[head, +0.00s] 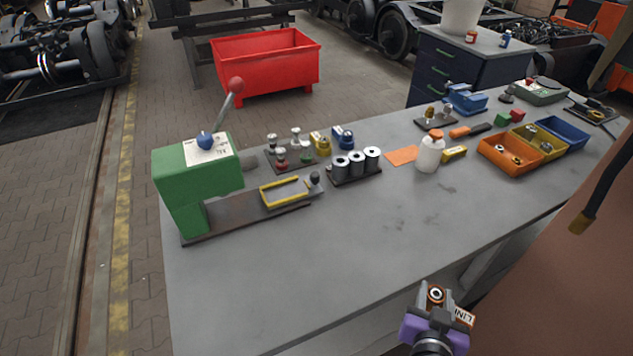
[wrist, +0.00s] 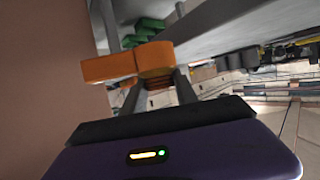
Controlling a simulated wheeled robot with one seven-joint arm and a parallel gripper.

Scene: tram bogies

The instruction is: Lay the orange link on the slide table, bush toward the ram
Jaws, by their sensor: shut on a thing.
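My gripper (head: 437,318) is at the bottom of the head view, in front of the bench's near edge. It is shut on the orange link (head: 437,290), whose ringed bush end shows on top with a dark hole; a white label with letters is beside it. In the wrist view the orange link (wrist: 128,65) lies across the fingertips of my gripper (wrist: 158,88).
A rack of grey cylinders (head: 356,166), a white bottle (head: 429,154) and an orange bin (head: 509,156) stand behind on the bench. A ball-ended lever (head: 236,86) rises above the press. The bench's front middle (head: 350,240) is clear.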

